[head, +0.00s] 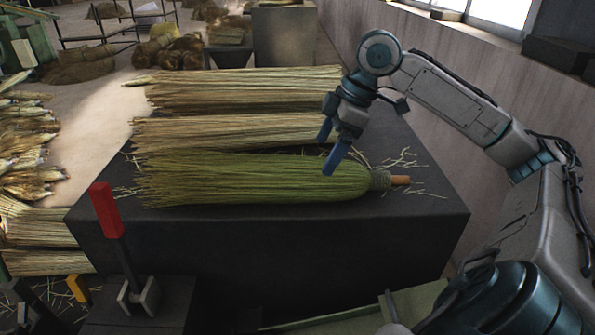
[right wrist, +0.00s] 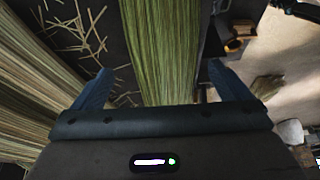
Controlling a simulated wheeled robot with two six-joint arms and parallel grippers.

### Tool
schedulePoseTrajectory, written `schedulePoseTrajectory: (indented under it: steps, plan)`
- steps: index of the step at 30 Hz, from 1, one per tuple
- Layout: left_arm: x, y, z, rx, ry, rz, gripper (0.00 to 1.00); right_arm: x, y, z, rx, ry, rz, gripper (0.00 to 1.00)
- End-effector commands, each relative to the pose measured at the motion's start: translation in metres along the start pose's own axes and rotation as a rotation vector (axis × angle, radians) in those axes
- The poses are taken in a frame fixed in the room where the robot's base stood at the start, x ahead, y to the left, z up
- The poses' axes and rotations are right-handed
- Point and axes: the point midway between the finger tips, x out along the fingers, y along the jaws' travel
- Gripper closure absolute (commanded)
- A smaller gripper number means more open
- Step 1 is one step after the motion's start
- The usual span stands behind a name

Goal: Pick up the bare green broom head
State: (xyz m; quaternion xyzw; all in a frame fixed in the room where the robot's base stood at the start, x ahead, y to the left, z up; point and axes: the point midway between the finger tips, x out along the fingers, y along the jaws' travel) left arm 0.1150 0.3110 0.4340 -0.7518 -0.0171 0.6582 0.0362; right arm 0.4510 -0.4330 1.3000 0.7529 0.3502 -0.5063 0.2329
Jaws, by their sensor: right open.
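The green broom head (head: 255,182) lies flat across the front of the dark table, its bristles fanning to the left. Its bound neck (head: 380,180) and short orange-brown stub (head: 400,180) point right. My right gripper (head: 327,155) is open and empty above the broom head, toward its bound end, fingers pointing down. In the right wrist view, the green bristles (right wrist: 165,50) run between the two blue fingers, and no contact can be made out. My left gripper is not in view.
Two bundles of pale straw (head: 240,90) lie behind the green head on the dark table (head: 300,235). Loose straw bits (head: 405,160) are scattered near the neck. A red-handled lever (head: 106,210) stands at front left. A wall runs along the right.

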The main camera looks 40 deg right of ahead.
Motion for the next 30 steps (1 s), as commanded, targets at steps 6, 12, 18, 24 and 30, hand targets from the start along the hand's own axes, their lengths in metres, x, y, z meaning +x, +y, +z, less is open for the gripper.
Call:
schedulePoseTrajectory:
  steps: [6, 12, 18, 24, 30]
  plan:
    - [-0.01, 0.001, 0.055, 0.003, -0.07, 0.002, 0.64, 0.032, -0.001, -0.001, -0.001, 0.001, -0.004, 0.03]
    - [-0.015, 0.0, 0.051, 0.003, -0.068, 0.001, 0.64, 0.044, 0.0, 0.0, 0.0, 0.0, -0.004, 0.03]
    - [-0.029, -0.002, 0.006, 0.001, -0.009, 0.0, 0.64, 0.071, 0.0, 0.0, 0.001, 0.002, -0.006, 0.03]
    - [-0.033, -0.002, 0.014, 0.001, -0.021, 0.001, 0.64, 0.087, 0.001, 0.001, -0.001, 0.002, -0.002, 0.03]
    - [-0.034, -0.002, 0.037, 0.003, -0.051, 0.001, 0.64, 0.09, 0.001, 0.002, -0.001, 0.0, 0.0, 0.03]
